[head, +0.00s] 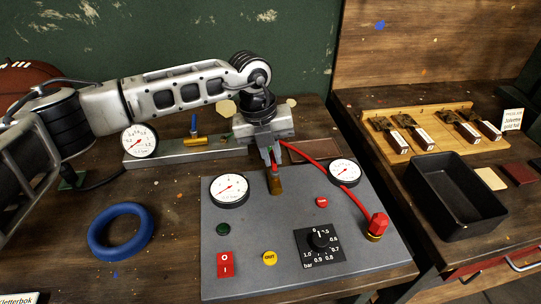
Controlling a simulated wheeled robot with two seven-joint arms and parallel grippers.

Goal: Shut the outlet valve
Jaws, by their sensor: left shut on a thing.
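My left gripper (272,160) reaches down over the back of the grey panel (240,270), shut on a slim red piece (275,171) mostly hidden by its fingers. A brass fitting (276,186) stands directly below it. A brass valve with a blue lever (194,124) sits on the metal bar (175,155) behind the panel; the lever points upward. Something green (228,136) shows farther right on the bar, partly hidden by my gripper. I see no label naming the outlet valve. My right gripper is out of view.
A red hose (313,158) curves from behind my gripper to a red-capped fitting (377,226). Panel gauges (229,190) (345,172), a black dial (319,241) and buttons stand nearby. A blue ring (120,231) lies left; a black tray (455,195) stands right.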

